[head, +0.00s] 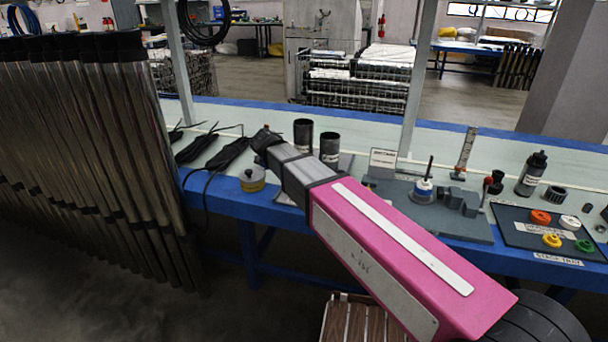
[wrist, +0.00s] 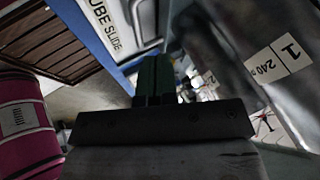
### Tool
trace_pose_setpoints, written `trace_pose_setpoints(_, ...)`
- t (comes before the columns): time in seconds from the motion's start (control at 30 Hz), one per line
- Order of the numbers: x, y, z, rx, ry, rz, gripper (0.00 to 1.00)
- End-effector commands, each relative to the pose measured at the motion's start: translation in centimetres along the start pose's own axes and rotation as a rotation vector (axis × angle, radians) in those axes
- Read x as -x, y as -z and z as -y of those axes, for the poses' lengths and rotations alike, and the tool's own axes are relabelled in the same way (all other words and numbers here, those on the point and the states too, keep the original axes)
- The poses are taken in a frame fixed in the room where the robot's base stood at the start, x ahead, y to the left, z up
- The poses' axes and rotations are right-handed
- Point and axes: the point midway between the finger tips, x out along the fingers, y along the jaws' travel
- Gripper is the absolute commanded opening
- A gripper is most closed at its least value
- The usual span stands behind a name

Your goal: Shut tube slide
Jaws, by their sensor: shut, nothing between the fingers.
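A white panel lettered "UBE SLIDE" (wrist: 103,25), its first letter cut off, runs beside a blue edge in the wrist view. I cannot pick this panel out in the head view. My gripper (wrist: 155,75) is shut and empty, its dark fingers together near the middle of the wrist view. The panel lies to the left of the fingertips; contact cannot be judged. In the head view my gripper (head: 262,138) is a small dark tip above the blue bench. How far the slide is open cannot be told.
Tall metal tubes (head: 85,150) stand at the left. A slatted wooden crate (head: 345,318) is below the bench.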

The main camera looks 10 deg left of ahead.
Motion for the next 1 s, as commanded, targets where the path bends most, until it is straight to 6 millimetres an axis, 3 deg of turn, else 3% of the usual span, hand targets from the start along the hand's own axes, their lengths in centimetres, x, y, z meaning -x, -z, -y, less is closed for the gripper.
trace_pose_setpoints(0.3, -5.4, 0.0, 0.0, 0.001, -0.002, -0.002, 0.00)
trace_pose_setpoints(0.5, -7.9, 0.0, 0.0, 0.001, -0.001, -0.001, 0.00)
trace_pose_setpoints(1.0, -8.9, 0.0, 0.0, 0.001, 0.000, 0.000, 0.00)
